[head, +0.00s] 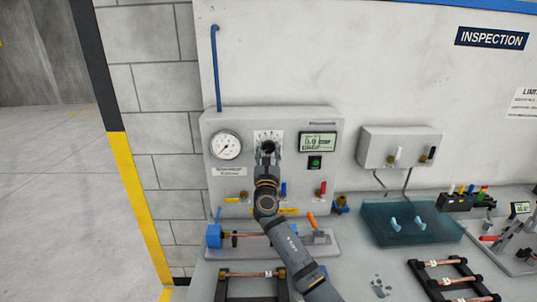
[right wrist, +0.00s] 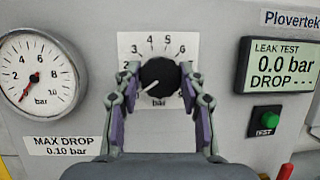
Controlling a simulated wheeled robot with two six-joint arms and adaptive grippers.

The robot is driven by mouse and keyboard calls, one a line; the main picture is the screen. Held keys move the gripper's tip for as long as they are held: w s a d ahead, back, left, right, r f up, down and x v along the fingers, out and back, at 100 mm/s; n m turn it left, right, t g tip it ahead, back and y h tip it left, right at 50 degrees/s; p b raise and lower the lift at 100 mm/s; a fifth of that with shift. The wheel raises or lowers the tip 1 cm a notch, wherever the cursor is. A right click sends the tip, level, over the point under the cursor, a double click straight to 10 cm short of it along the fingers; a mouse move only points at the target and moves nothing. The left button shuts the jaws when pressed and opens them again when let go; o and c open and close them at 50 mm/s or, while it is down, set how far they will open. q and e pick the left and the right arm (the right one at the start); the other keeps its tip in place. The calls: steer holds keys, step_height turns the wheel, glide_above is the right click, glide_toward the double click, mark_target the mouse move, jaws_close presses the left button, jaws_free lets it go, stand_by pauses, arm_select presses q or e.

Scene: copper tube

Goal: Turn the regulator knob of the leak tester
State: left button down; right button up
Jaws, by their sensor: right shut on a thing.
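The leak tester (head: 215,118) is a light grey box against the wall. Its black regulator knob (right wrist: 160,80) sits on a white scale plate, with a white pointer line toward the lower left. The knob also shows in the head view (head: 268,146), partly covered by my gripper. My right gripper (right wrist: 159,88) has one finger on each side of the knob and is shut on it. The pressure gauge (right wrist: 38,75) is left of the knob, its needle at the low end. The display (right wrist: 284,68) reads 0.0 bar. My left gripper is not in view.
A green TEST button (right wrist: 265,121) is under the display. Valves with blue and red handles (head: 322,188) are low on the panel. A fixture with a copper tube (head: 250,235) stands below. A teal mat (head: 385,228) lies to the right, and black racks are in front.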

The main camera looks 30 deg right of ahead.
steer(key=m+b, duration=0.1)
steer(key=m, duration=0.1)
steer(key=m+g+h+b, duration=0.1)
steer(key=m, duration=0.1)
steer(key=shift+a+f+g, duration=0.1)
steer(key=shift+f+g, duration=0.05)
steer(key=shift+g, duration=0.15)
steer(key=m+g+h+b, duration=0.1)
steer(key=m, duration=0.2)
steer(key=shift+m, duration=0.4)
steer(key=m+g, duration=0.1)
steer(key=m, duration=0.1)
steer(key=m+g+b, duration=0.1)
steer(key=m, duration=0.2)
steer(key=shift+r+g+b, duration=0.2)
steer(key=shift+g+b, duration=0.1)
steer(key=shift+g, duration=0.1)
steer(key=m+g, duration=0.1)
steer(key=m, duration=0.2)
steer(key=shift+r, duration=0.1)
steer(key=m+g, duration=0.1)
steer(key=m, duration=0.2)
steer(key=m+y+p, duration=0.1)
steer(key=m+y, duration=0.1)
steer(key=m, duration=0.1)
steer(key=shift+r+m+g, duration=0.1)
steer(key=shift+m+g, duration=0.3)
steer(key=shift+m+y, duration=0.3)
steer(key=shift+m, duration=0.4)
